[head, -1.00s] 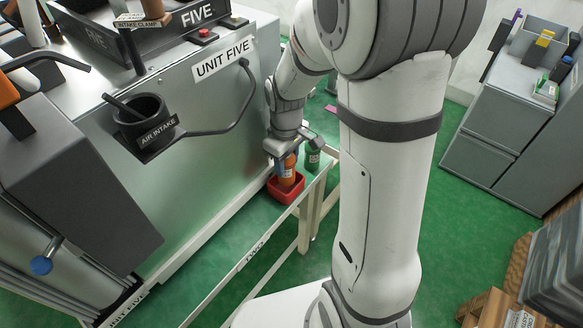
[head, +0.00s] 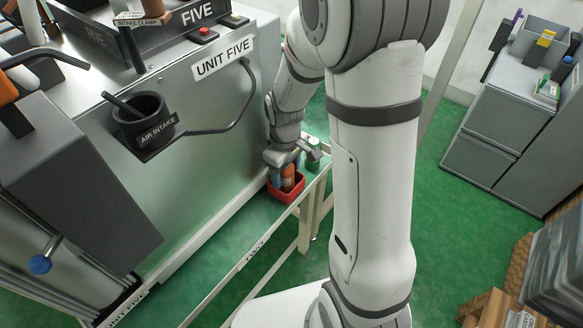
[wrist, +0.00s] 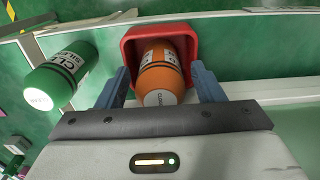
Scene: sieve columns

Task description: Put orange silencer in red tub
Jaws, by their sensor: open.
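The orange silencer (head: 289,179) stands inside the red tub (head: 290,197), low between its walls. In the wrist view the orange silencer (wrist: 160,70) shows its black-banded body and white label, with the red tub (wrist: 134,44) around its far part. My gripper (wrist: 160,78) is open, with one blue-grey finger on each side of the orange silencer. Gaps show between the fingers and the silencer. In the head view my gripper (head: 283,165) is right over the tub and hides the silencer's top.
A green silencer (wrist: 62,75) stands left of the tub in the wrist view, close to the left finger. Both stand on a narrow pale rack (head: 307,190) beside the large grey UNIT FIVE machine (head: 200,125).

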